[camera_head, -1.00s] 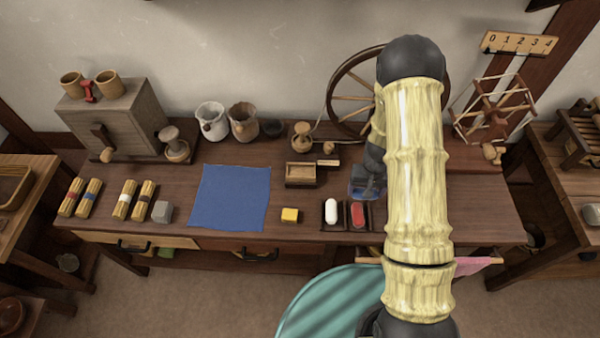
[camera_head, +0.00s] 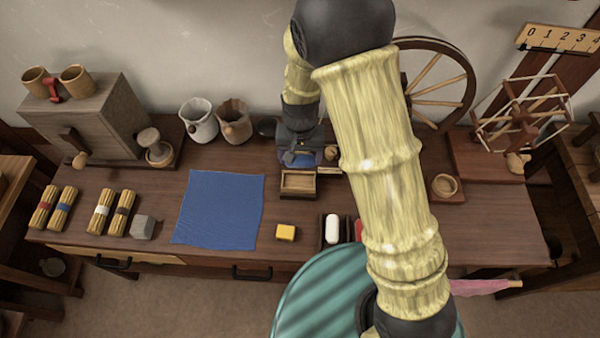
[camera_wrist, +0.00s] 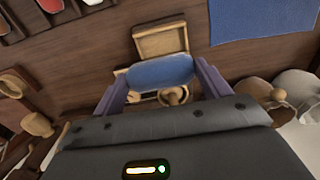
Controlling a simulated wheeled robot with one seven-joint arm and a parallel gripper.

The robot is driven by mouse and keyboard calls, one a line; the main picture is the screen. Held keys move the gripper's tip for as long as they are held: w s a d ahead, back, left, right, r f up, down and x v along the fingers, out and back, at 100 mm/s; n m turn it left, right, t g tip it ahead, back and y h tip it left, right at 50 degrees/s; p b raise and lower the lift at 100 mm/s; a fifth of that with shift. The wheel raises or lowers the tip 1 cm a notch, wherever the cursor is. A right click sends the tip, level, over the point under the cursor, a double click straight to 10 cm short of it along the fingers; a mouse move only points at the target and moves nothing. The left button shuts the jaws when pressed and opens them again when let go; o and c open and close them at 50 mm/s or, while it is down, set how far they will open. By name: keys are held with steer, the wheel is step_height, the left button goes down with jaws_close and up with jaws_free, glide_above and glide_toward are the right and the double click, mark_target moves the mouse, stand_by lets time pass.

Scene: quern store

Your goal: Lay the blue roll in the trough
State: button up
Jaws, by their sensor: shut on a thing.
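My gripper (camera_wrist: 162,78) is shut on the blue roll (camera_wrist: 160,71), one finger at each end. In the head view my gripper (camera_head: 301,155) hangs over the back of the bench, and the roll shows only as a small blue patch below it. A small open wooden box (camera_head: 297,194), trough-like, stands just in front of the gripper; its inside looks empty. The box also shows in the wrist view (camera_wrist: 160,28), just beyond the roll. The roll appears above the bench, apart from the box. Which piece is the trough is not marked.
A dark tray (camera_head: 323,231) holds a white roll (camera_head: 332,228) and a red roll, partly hidden by my arm. A yellow block (camera_head: 286,232) and blue cloth (camera_head: 218,208) lie left. Jugs (camera_head: 234,122) stand at the back left; a spinning wheel (camera_head: 436,83) stands right.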

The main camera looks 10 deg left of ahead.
steer(key=shift+a+r, duration=0.15)
steer(key=shift+a, duration=0.05)
steer(key=shift+s, duration=0.1)
steer(key=shift+f, duration=3.1)
steer(key=shift+f, duration=0.1)
steer(key=shift+f, duration=1.8)
